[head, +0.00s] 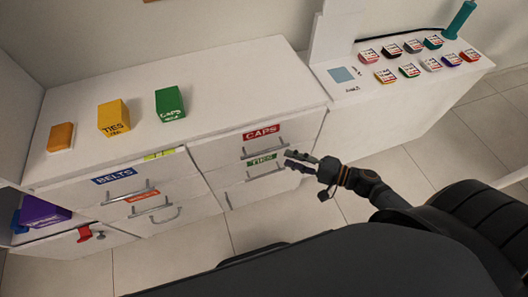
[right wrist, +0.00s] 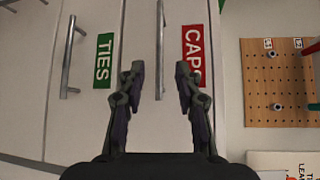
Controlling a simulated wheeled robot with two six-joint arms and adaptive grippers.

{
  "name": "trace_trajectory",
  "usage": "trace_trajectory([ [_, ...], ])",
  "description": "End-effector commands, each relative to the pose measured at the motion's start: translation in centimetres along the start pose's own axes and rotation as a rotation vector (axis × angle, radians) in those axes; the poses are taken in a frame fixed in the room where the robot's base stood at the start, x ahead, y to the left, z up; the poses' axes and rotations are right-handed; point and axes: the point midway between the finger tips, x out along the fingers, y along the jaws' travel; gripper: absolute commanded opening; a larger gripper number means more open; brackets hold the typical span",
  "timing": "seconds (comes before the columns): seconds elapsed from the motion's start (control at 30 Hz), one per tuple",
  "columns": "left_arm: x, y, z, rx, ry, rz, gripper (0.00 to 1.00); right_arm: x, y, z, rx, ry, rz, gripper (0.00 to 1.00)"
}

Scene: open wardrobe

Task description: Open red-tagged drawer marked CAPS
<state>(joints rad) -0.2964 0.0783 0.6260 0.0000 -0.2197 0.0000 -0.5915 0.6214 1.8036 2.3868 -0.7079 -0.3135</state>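The closed CAPS drawer (head: 228,151) is the upper one in the right-hand column of the white wardrobe unit. Its red CAPS tag (head: 262,131) also shows in the right wrist view (right wrist: 193,55). Its metal handle (head: 248,155) is below the tag; in the wrist view the handle (right wrist: 160,40) lines up with the gap between the fingers. My right gripper (head: 289,159) is open and empty, in front of the drawers; the wrist view shows both fingers (right wrist: 160,72) apart. I cannot tell whether they touch the handle. My left gripper is not in view.
Below is a drawer with a green TIES tag (head: 262,160) and handle (right wrist: 68,55). Drawers tagged BELTS (head: 114,175) are left. Yellow (head: 114,118), green (head: 169,104) and orange (head: 61,137) boxes stand on top. A side counter (head: 405,110) holds several small items. Floor in front is clear.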

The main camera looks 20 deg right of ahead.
Motion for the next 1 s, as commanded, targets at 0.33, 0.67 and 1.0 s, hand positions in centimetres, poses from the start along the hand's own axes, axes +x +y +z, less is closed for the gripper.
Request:
trace_trajectory([
  [0.33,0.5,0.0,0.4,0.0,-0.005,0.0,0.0,6.9,-0.2,-0.1,0.002,0.005,-0.007,0.34],
  [0.67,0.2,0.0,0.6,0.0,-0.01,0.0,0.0,9.6,0.0,-0.1,0.001,0.003,0.001,0.34],
  [1.0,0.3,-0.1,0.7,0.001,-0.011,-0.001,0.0,9.6,0.1,-0.1,0.0,0.003,0.001,0.12],
])
